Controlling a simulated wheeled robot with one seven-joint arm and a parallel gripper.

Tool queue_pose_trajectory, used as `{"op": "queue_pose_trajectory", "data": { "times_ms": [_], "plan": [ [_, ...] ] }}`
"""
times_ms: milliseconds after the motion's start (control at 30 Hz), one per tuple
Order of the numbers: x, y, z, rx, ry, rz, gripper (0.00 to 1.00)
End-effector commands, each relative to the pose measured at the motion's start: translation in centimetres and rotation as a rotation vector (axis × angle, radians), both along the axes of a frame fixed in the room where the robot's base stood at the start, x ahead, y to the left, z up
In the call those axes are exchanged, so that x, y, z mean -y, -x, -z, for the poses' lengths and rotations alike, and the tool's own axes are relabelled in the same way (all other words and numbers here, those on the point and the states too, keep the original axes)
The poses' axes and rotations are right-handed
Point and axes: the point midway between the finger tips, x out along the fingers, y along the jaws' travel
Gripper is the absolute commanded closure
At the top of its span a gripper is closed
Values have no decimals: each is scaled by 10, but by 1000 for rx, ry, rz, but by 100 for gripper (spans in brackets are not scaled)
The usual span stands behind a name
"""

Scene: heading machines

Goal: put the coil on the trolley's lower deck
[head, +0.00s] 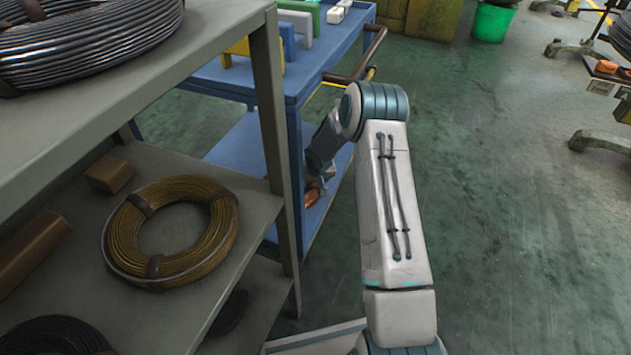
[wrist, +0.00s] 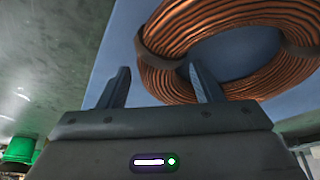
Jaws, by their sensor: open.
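A copper-coloured coil (head: 312,196) with dark bands lies on the blue lower deck (head: 237,146) of the trolley (head: 318,62). In the head view only a small part of the coil shows behind the rack post and my arm. In the wrist view the coil (wrist: 160,72) fills the upper right, over the blue deck (wrist: 115,45). My gripper (wrist: 163,86) is open. One finger shows left of the coil's ring and the other in front of its near part; I cannot tell whether they touch it. In the head view my gripper (head: 317,172) is low beside the coil, partly hidden.
A grey rack (head: 240,45) stands at the left, holding a brass-coloured coil (head: 121,237), a grey wire coil (head: 100,48) and brown blocks (head: 110,174). Its post stands before the trolley. Coloured items stand on the trolley's top.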

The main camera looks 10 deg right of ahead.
Motion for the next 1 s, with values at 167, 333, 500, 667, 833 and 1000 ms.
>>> {"op": "queue_pose_trajectory", "data": {
  "times_ms": [167,333,500,667,833,1000],
  "plan": [
    [-1,14,-42,2,1,0,41],
    [-2,28,-73,1,1,0,41],
    [-2,37,-92,1,1,1,41],
    [-2,40,-97,0,1,1,41],
    [-2,40,-97,0,1,1,41],
    [-2,40,-97,0,1,1,41]
  ]
}}
